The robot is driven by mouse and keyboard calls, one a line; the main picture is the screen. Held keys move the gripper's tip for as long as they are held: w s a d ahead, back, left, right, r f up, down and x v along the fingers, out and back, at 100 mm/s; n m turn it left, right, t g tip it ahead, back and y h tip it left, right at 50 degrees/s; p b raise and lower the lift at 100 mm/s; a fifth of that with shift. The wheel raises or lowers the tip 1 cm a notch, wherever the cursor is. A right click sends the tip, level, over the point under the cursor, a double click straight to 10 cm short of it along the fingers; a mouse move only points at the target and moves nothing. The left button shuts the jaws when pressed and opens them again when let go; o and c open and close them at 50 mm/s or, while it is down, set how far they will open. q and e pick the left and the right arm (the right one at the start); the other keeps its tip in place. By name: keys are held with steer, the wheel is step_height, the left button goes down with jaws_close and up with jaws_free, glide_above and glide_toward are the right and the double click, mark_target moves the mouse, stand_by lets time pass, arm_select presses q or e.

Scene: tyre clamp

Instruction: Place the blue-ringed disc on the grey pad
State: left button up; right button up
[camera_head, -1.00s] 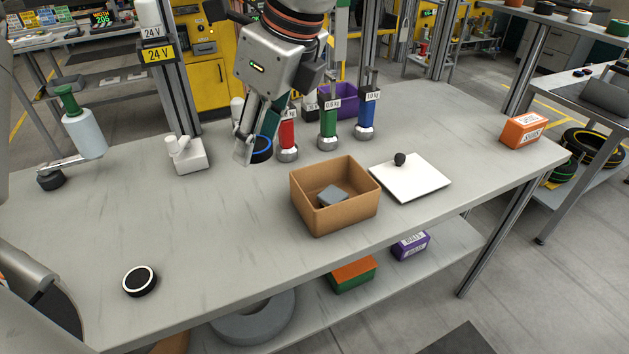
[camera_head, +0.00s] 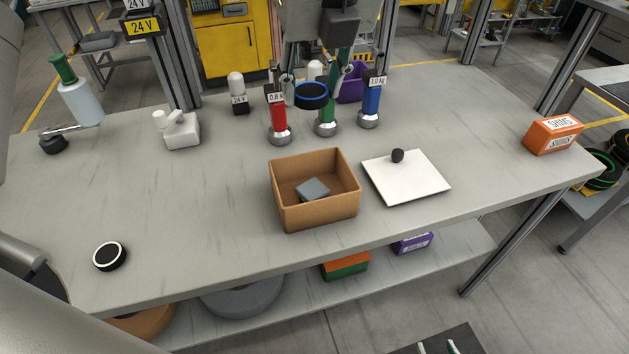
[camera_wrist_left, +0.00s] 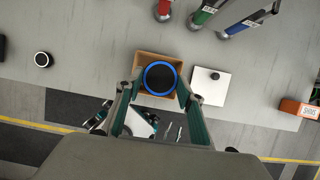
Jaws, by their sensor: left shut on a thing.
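The blue-ringed disc (camera_head: 311,96) is a dark round disc with a blue rim. My left gripper (camera_head: 314,85) is shut on it and holds it in the air, in front of the green cylinder in the head view. In the left wrist view the disc (camera_wrist_left: 160,77) sits between the fingertips, with the brown box behind it. The grey pad (camera_head: 313,189) lies inside the open brown box (camera_head: 318,213) on the bench. The disc hides the pad in the left wrist view.
A white plate (camera_head: 420,185) with a dark knob lies right of the box. Red (camera_head: 279,118), green (camera_head: 325,124) and blue (camera_head: 371,103) weighted cylinders stand behind. A white-ringed disc (camera_head: 110,256) lies front left. An orange box (camera_head: 553,134) is far right.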

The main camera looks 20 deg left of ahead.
mark_target(312, 187)
arm_select(q)
step_height(312, 187, down, 20)
steer(key=shift+d+r, duration=0.1)
stand_by(0.5)
steer(key=shift+f+b, duration=0.2)
steer(key=shift+b, duration=0.15)
steer(key=o, duration=1.1)
steer(key=shift+r, duration=0.1)
steer(key=shift+r, duration=0.25)
steer(key=v, duration=1.1)
steer(key=shift+s+d+r, duration=0.1)
steer(key=shift+s+r, duration=0.05)
steer(key=shift+r, duration=0.15)
